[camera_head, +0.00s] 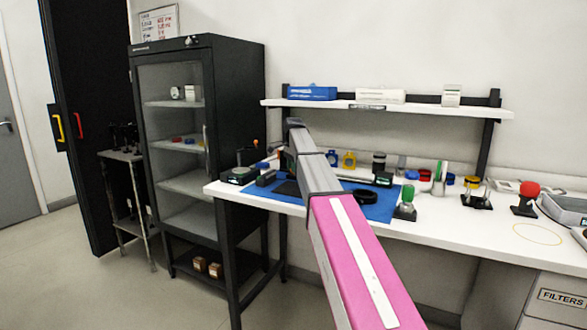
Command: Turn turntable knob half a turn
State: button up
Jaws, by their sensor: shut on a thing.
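My pink and grey arm reaches over the blue mat (378,210) on the white bench. My gripper (289,163) is a dark shape at the far end of the arm, low over the back left of the mat. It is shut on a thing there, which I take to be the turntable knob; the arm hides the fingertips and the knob. A flat black piece (287,188) shows on the mat just below the gripper. I cannot make out the turntable's shape or the knob's angle.
Black devices (238,175) stand left of the mat. A green-topped stand (407,197) is at its right edge. A red-ball stand (527,196) is farther right. Bottles and mounts line the back under a wall shelf (420,108). A dark cabinet (238,90) stands left.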

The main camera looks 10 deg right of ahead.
jog(key=n, duration=1.4)
jog(key=shift+a+n, duration=0.1)
jog(key=shift+n, duration=0.3)
jog(key=n, duration=0.3)
jog(key=shift+n, duration=0.3)
jog(key=n, duration=0.3)
jog(key=shift+n, duration=0.3)
jog(key=n, duration=0.6)
jog(key=shift+n, duration=0.3)
jog(key=o, duration=0.9)
